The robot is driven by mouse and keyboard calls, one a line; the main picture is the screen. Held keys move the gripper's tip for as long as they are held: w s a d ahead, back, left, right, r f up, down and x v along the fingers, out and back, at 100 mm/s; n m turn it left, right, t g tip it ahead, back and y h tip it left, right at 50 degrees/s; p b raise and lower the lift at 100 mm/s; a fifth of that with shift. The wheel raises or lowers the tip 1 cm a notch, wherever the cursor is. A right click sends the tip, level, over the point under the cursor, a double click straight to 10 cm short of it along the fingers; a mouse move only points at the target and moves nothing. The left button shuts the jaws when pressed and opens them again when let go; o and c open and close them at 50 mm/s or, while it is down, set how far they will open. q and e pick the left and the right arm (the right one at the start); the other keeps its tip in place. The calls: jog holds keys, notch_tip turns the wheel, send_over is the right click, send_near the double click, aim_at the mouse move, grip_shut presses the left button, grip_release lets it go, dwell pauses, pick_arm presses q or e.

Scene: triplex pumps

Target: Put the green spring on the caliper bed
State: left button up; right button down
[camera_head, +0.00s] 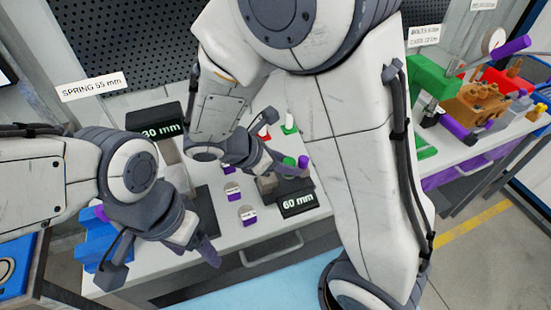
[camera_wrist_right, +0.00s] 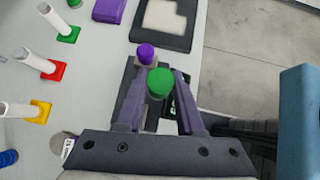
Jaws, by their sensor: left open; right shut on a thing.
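The green spring (camera_wrist_right: 160,82) is between the fingers of my right gripper (camera_wrist_right: 160,103). In the head view the green spring (camera_head: 289,161) shows at the tips of my right gripper (camera_head: 287,168), which is shut on it. The spring is over or beside a grey caliper part (camera_head: 267,184) near the 60 mm sign (camera_head: 298,201). Whether it touches the bed cannot be told. A purple-topped post (camera_head: 303,162) stands close by; its purple top (camera_wrist_right: 145,53) also shows in the wrist view. My left gripper (camera_head: 203,248) is open and empty at the bench's front left.
A 30 mm sign (camera_head: 158,130) stands on the left of the bench. Two small purple tagged items (camera_head: 247,215) lie on the bench between. Coloured pegs with white stems (camera_wrist_right: 40,63) stand left in the wrist view. A pump assembly (camera_head: 475,100) stands at right.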

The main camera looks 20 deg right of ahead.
aim_at(281, 183)
jog(key=w+f, duration=0.2)
jog(key=w, duration=0.1)
jog(key=shift+a, duration=0.1)
jog(key=shift+w+f, duration=0.1)
jog(key=shift+f, duration=1.85)
jog(key=shift+f, duration=0.1)
jog(key=shift+f+b, duration=0.4)
jog(key=shift+b, duration=0.05)
jog(key=shift+f, duration=0.1)
jog(key=c, duration=0.5)
grip_release()
jog(key=shift+c, duration=0.2)
